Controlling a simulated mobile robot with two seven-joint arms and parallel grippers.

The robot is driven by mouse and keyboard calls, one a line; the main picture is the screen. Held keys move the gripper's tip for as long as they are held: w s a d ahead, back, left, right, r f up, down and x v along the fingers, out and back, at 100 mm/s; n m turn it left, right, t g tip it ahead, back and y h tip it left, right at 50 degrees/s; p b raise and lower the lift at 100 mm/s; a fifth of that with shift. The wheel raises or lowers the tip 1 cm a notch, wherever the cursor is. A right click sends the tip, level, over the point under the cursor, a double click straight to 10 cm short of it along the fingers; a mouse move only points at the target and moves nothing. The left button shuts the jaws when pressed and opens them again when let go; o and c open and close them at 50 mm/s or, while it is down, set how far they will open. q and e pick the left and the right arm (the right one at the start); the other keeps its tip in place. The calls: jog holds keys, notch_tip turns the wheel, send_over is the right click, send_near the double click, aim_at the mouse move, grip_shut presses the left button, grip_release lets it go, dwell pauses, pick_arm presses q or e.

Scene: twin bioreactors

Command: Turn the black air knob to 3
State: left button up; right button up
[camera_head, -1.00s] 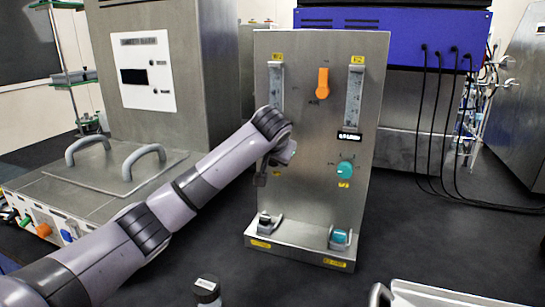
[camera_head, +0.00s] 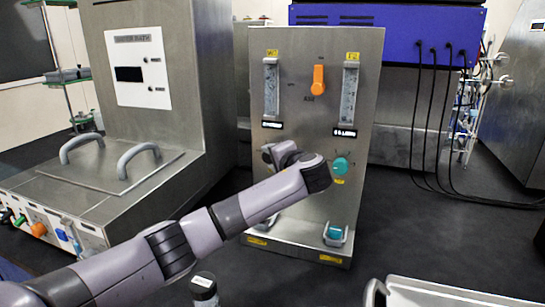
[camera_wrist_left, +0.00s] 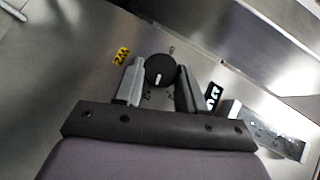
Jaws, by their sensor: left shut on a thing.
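The black air knob (camera_wrist_left: 160,70) sits on the steel gas panel (camera_head: 310,45), between the two fingers of my left gripper (camera_wrist_left: 160,76) in the wrist view. Its white pointer mark faces the lower side of that picture. The scale marks around it are too small to read. In the head view my left gripper (camera_head: 272,153) is at the panel's left side, below the left flow tube (camera_head: 271,88), and hides the knob. It is shut on the knob. My right gripper is not in view.
A teal knob (camera_head: 341,165) and an orange lever (camera_head: 318,80) are on the same panel. A right flow tube (camera_head: 349,95) stands above the teal knob. A dark bottle (camera_head: 204,290) and a metal tray (camera_head: 440,292) are in front. Dark bench lies clear to the right.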

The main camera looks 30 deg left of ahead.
pick_arm(q)
jog(key=shift+f+m+y, duration=0.25)
jog(key=shift+m+y, duration=0.25)
jog(key=shift+t, duration=0.3)
jog(key=o, duration=1.1)
jog(key=shift+a, duration=0.1)
jog(key=shift+c, duration=0.2)
jog(key=shift+r, duration=0.1)
jog(key=f+b+v, duration=0.1)
jog(key=v, duration=0.6)
jog(key=shift+r, duration=0.4)
